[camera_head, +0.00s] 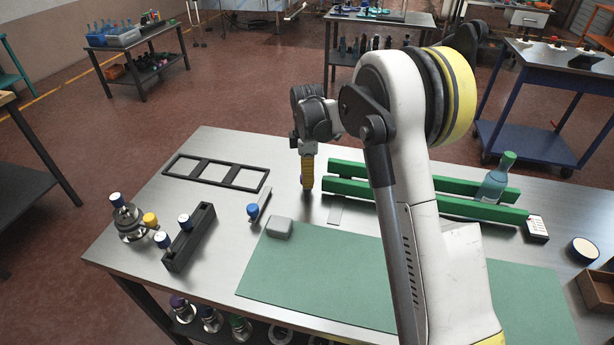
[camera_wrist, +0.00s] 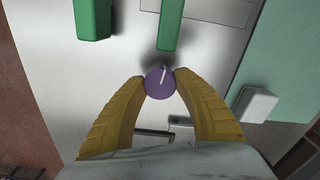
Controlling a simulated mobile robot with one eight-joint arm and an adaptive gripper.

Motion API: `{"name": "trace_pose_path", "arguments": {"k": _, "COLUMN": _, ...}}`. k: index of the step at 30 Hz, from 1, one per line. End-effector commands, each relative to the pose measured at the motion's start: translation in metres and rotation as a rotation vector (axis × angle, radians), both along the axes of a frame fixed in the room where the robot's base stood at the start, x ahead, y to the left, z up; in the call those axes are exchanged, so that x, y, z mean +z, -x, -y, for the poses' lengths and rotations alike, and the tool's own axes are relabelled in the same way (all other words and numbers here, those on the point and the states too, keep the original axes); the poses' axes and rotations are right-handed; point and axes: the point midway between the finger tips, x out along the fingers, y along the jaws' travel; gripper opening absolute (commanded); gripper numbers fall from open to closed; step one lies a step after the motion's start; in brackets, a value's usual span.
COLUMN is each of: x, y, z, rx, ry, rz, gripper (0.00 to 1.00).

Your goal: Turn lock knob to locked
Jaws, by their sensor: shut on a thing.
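A round purple lock knob (camera_wrist: 160,84) with a white pointer line shows in the wrist view. The line runs from the knob's middle toward the top of the picture, leaning slightly right. My gripper (camera_wrist: 159,79) has its two yellow fingertips on the left and right sides of the knob, shut on it. In the head view my gripper (camera_head: 307,188) points down at the table beside the left ends of the green rails. The knob is hidden there behind the fingers.
Green rails (camera_head: 454,206) lie close to my gripper, with a bottle (camera_head: 493,184) between them. A grey block (camera_head: 279,228) sits on the green mat (camera_head: 320,275). A black frame (camera_head: 216,172) and a black holder (camera_head: 189,238) lie left. Bare metal surrounds the gripper.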

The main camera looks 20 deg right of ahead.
Motion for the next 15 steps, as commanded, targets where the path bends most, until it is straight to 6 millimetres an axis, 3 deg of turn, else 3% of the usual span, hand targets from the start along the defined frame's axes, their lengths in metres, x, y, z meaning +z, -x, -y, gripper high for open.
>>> {"name": "trace_pose_path", "arguments": {"k": 15, "x": 0.0004, "y": -0.0003, "z": 0.0001, "rx": -0.47, "ry": 0.0, "rz": 0.0, "gripper": 0.06}}
